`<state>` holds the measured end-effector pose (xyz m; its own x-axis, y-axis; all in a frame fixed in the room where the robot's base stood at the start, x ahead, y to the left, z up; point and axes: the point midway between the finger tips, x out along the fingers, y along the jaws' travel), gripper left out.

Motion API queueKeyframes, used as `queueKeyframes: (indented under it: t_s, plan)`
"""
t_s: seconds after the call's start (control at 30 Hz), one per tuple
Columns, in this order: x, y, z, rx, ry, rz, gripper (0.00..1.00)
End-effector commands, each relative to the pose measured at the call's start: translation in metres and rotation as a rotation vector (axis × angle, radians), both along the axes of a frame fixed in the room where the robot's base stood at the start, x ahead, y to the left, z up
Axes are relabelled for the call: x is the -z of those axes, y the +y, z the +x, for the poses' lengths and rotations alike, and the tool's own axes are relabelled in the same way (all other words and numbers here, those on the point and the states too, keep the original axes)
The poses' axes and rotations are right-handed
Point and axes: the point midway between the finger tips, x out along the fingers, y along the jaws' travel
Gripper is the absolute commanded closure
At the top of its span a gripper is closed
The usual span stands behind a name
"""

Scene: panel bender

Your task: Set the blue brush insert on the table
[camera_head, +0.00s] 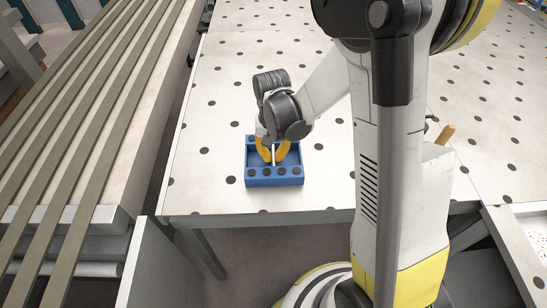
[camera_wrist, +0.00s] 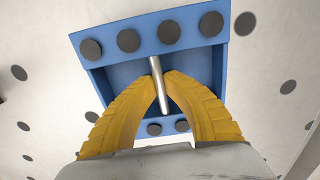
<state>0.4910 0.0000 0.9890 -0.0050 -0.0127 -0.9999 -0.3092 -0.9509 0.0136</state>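The blue brush insert (camera_head: 273,182) is a shallow blue box with dark round spots along its rims, at the near edge of the white table (camera_head: 230,75). A thin metal bar (camera_wrist: 157,70) runs across its middle. My gripper (camera_head: 273,160) reaches down into the insert from above. In the wrist view my gripper's yellow fingertips (camera_wrist: 163,79) close in from both sides on the bar and appear to pinch it. The insert (camera_wrist: 148,27) looks roughly level. I cannot tell whether its underside touches the table or hangs just above it.
The table top has a grid of dark round spots and is largely clear behind and left of the insert. Long slatted rails (camera_head: 75,110) run along the left, across a gap. An orange-brown piece (camera_head: 446,134) shows at the right, partly hidden by my arm.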

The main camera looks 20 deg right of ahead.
Motion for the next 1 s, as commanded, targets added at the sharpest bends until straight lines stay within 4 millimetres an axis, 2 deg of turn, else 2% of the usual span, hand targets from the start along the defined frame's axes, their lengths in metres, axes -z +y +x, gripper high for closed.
queueKeyframes:
  t_s: [0.37, 0.4, 0.47, 0.83, 1.0]
  plan:
    - [0.005, 0.0, 0.0, 0.0, 0.0, 0.0, 1.0]
    - [0.005, 0.0, 0.0, 0.0, 0.0, 0.0, 0.86]
    - [0.004, 0.0, 0.0, 0.0, 0.0, 0.0, 0.71]
    - [0.0, 0.0, 0.0, 0.0, 0.0, 0.0, 0.71]
    - [-0.028, 0.0, -0.001, 0.0, 0.0, 0.0, 0.71]
